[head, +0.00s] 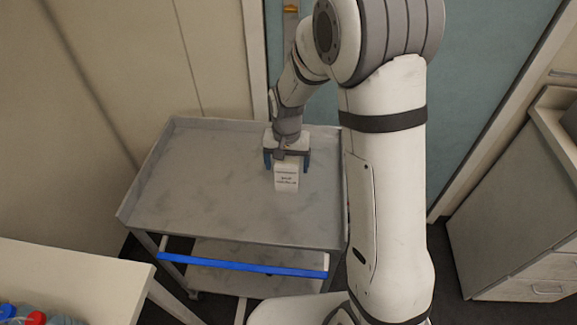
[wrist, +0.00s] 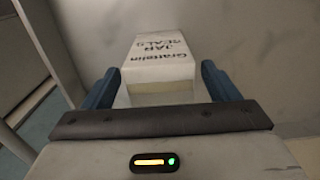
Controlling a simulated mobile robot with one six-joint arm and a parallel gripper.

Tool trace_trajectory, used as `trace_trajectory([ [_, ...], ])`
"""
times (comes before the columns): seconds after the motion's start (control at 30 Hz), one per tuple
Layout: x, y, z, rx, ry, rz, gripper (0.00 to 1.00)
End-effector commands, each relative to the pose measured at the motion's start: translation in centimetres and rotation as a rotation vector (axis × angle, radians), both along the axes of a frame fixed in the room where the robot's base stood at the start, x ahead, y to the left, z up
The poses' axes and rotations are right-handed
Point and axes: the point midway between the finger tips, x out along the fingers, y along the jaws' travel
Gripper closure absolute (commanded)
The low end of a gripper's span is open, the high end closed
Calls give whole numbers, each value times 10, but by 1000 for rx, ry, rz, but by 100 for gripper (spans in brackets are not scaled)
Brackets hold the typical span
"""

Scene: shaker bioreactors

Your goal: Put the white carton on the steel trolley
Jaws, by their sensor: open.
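The white carton (head: 287,178) with dark printed lettering stands on the top shelf of the grey steel trolley (head: 210,205), toward its right side. My gripper (head: 287,160) is just behind and above the carton in the head view, with its blue fingers apart. In the wrist view the carton (wrist: 158,62) lies between and beyond the two open blue fingers (wrist: 160,88), with a visible gap on the right side. Whether the left finger touches the carton I cannot tell. The carton's underside is hidden.
The rest of the trolley top is bare, with a raised rim around it. A blue handle bar (head: 243,265) runs along its front. A pale table (head: 75,285) with bottles stands at lower left. A grey cabinet (head: 520,205) stands at right, and a blue-green door (head: 480,60) is behind.

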Motion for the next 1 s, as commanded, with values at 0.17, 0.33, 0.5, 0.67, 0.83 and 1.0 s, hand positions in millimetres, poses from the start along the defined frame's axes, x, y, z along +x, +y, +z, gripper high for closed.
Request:
trace_trajectory([
  [0.17, 1, 0, 40, 2, -6, 0, 18],
  [0.33, 1, 0, 75, 1, -5, -1, 18],
  [0.5, 1, -1, 96, 1, -2, -1, 18],
  [0.67, -6, -7, 111, 3, -12, 3, 18],
  [0.83, -42, -34, 140, 9, -63, 36, 18],
  [1.0, -98, -67, 166, 8, -136, 88, 18],
])
